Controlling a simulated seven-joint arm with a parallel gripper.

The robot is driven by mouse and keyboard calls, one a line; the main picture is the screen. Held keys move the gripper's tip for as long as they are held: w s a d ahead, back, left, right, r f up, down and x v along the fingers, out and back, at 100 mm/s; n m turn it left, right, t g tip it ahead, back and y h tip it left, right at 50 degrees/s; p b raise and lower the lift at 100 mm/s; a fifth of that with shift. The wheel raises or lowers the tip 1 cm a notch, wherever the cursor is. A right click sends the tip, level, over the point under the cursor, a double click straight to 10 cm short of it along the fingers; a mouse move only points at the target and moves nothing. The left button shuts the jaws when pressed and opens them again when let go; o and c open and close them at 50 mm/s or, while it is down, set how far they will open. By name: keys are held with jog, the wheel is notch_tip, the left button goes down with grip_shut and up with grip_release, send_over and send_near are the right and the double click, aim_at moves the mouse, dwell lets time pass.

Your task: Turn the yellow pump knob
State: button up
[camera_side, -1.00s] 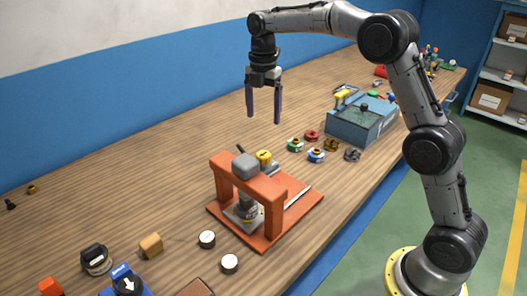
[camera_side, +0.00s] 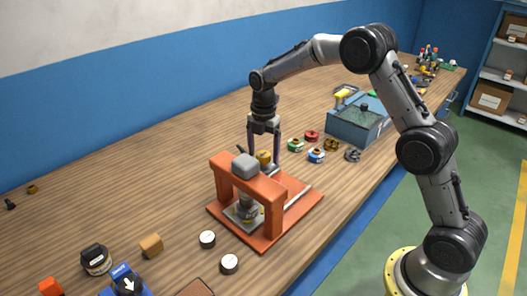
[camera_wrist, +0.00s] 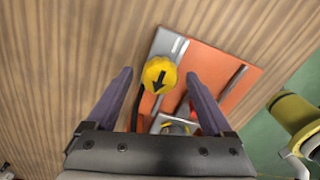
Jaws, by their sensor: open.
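The yellow pump knob (camera_side: 264,158) sits at the back of the orange press (camera_side: 283,225), beside its grey head. In the wrist view the knob (camera_wrist: 159,75) is round, with a black arrow pointing down and slightly left. My gripper (camera_side: 264,158) points down over the knob, with its fingers apart on either side of it. In the wrist view the fingers of my gripper (camera_wrist: 157,80) flank the knob with a gap on both sides. The lower part of the knob is hidden in the side view.
The press's grey block (camera_side: 245,166) stands close in front of my gripper. Several coloured knob-like parts, such as a green one (camera_side: 295,145) and a blue one (camera_side: 316,155), lie to the right. A blue-grey box (camera_side: 358,122) is behind them.

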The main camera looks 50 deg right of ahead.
grip_shut()
dwell(0.4)
